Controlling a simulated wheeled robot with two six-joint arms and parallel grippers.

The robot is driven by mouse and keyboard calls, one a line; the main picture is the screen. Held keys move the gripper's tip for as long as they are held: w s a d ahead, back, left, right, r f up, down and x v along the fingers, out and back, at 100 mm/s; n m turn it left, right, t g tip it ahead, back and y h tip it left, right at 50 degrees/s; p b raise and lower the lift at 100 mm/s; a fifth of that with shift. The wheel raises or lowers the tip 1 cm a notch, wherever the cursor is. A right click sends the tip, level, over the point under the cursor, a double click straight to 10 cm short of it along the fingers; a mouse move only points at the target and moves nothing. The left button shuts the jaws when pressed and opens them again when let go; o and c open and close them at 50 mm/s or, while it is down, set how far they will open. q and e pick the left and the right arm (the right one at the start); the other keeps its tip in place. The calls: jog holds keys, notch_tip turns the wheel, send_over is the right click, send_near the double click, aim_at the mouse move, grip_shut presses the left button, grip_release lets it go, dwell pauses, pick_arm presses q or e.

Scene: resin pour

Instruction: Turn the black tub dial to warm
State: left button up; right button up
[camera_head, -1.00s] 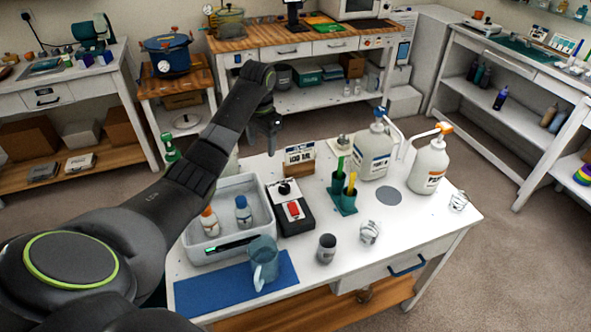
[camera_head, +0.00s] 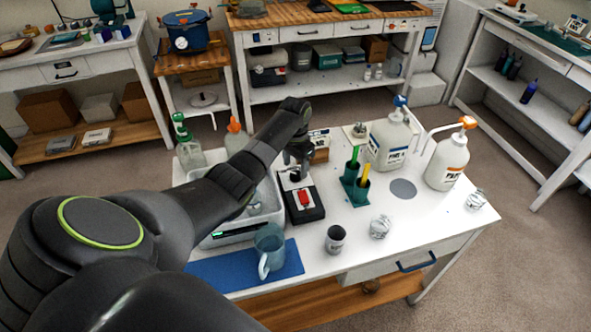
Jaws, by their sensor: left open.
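The control box (camera_head: 318,212) stands on the white table, against the right side of the grey tub. It has a white top face and a red switch (camera_head: 304,197). The black dial sits at its far end, mostly hidden by my gripper, so its setting cannot be read. My left gripper (camera_head: 297,172) points down right over the dial, its jaws open; whether they touch the dial cannot be told. The grey tub (camera_head: 222,240) is largely covered by my left arm. My right gripper is not in view.
A blue mug (camera_head: 269,250) stands on a blue mat (camera_head: 225,275) in front. A green holder (camera_head: 355,190), a dark cup (camera_head: 335,239), crumpled balls and two pump jugs (camera_head: 390,142) stand to the right. Spray bottles (camera_head: 188,148) stand behind the tub.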

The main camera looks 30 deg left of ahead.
aim_at(296, 176)
pick_arm(q)
notch_tip(296, 176, down, 2)
jog(key=shift+d, duration=0.1)
jog(key=shift+f, duration=0.45)
jog(key=shift+w, duration=0.1)
jog(key=c, duration=1)
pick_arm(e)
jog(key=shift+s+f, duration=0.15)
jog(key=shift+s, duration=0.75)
